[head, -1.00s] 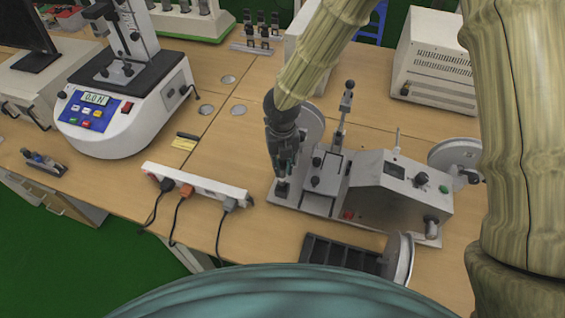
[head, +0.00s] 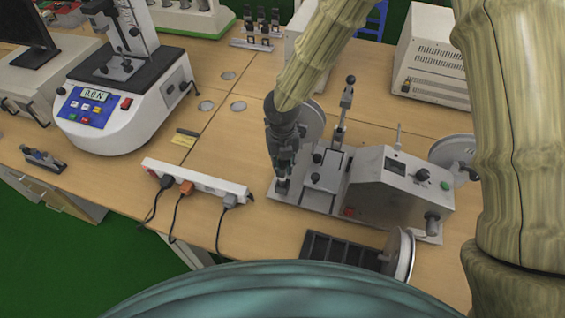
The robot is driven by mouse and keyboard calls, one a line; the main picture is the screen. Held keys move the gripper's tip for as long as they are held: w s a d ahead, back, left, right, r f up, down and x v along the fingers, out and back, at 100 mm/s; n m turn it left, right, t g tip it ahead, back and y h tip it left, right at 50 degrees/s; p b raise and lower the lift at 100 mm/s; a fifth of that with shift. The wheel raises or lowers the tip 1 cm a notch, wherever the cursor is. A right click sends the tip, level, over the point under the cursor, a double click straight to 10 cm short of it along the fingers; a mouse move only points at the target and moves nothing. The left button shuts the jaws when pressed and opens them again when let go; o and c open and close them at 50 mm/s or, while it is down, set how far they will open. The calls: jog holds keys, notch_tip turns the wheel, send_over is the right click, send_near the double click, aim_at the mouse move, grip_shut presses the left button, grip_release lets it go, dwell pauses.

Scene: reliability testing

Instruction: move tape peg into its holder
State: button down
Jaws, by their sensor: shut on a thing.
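My gripper (head: 283,178) points down at the left end of the grey metal machine's base plate (head: 320,203). It is shut on the tape peg, a small dark piece at the fingertips that is mostly hidden by the fingers. The peg's lower end is close to the plate; I cannot tell if it touches or sits in a holder there. The holder cannot be made out clearly. A pale reel (head: 311,118) stands behind my gripper, partly covered by it. An upright lever post (head: 343,108) and a clamp block (head: 327,170) stand just right of my gripper.
A white power strip (head: 196,180) with plugs lies left of my gripper. The machine's grey housing (head: 400,185) and another reel (head: 452,154) are to the right. A dark tray (head: 338,248) and a reel (head: 397,256) are in front.

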jog(key=shift+f, duration=0.25)
jog(key=shift+f, duration=0.35)
jog(key=shift+f, duration=0.55)
dwell(0.4)
jog(key=c, duration=0.7)
grip_release()
dwell(0.4)
jog(key=shift+r+p, duration=3.4)
jog(key=shift+r, duration=0.15)
